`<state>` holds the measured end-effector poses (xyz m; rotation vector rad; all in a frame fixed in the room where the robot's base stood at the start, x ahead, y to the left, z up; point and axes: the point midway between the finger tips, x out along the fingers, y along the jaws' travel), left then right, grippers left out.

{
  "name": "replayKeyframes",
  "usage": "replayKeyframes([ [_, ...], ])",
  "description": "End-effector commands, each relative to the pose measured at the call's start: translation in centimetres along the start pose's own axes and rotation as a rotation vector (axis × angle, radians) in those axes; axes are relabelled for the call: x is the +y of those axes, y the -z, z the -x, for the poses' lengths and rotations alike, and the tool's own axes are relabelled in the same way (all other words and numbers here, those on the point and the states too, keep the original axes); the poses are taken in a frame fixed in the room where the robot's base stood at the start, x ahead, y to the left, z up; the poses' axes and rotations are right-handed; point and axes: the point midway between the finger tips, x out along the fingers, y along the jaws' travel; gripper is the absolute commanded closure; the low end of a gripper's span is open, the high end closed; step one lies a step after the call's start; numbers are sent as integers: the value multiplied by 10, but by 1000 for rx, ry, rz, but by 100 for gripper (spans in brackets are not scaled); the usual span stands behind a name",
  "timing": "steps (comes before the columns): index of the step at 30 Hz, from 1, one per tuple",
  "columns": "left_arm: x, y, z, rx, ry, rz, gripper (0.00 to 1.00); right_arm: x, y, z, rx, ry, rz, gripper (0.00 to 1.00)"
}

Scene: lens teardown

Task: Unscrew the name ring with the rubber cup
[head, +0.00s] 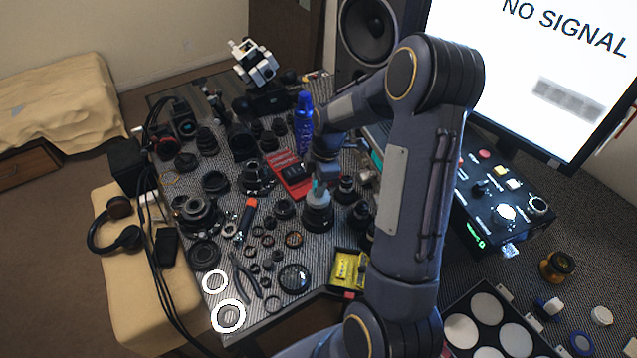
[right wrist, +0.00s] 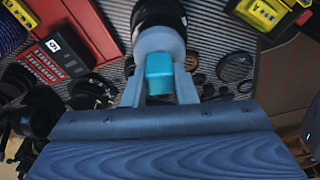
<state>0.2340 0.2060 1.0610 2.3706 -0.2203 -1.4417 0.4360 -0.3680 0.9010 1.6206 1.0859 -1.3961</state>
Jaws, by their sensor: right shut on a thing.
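My right gripper (head: 319,184) points down over a black lens (head: 318,218) that stands upright on the striped mat. It is shut on the rubber cup (head: 318,198), a pale grey-blue piece. In the right wrist view the fingers (right wrist: 158,86) close around a teal block, and the cup (right wrist: 158,40) flares out beyond it. The cup's wide end is against the front of the black lens (right wrist: 158,13), or very close to it. The name ring is hidden under the cup. My left gripper is not in view.
Many lens parts and rings crowd the mat around the lens. A red case (head: 291,178) and a blue bottle (head: 304,122) stand behind it. A yellow box (head: 349,268) lies in front. Pliers (head: 246,275) and white rings (head: 228,316) lie at the front left.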

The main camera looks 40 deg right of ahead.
Motion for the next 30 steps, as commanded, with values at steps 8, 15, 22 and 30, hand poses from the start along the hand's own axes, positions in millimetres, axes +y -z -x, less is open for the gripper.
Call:
replayKeyframes([
  [8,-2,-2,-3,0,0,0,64,0,-1,-4,0,0,0,100],
  [15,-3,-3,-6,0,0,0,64,0,-1,-7,0,0,0,100],
  [22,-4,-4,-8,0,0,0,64,0,-2,-9,0,24,151,100],
  [30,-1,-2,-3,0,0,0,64,0,-1,-7,2,104,658,100],
])
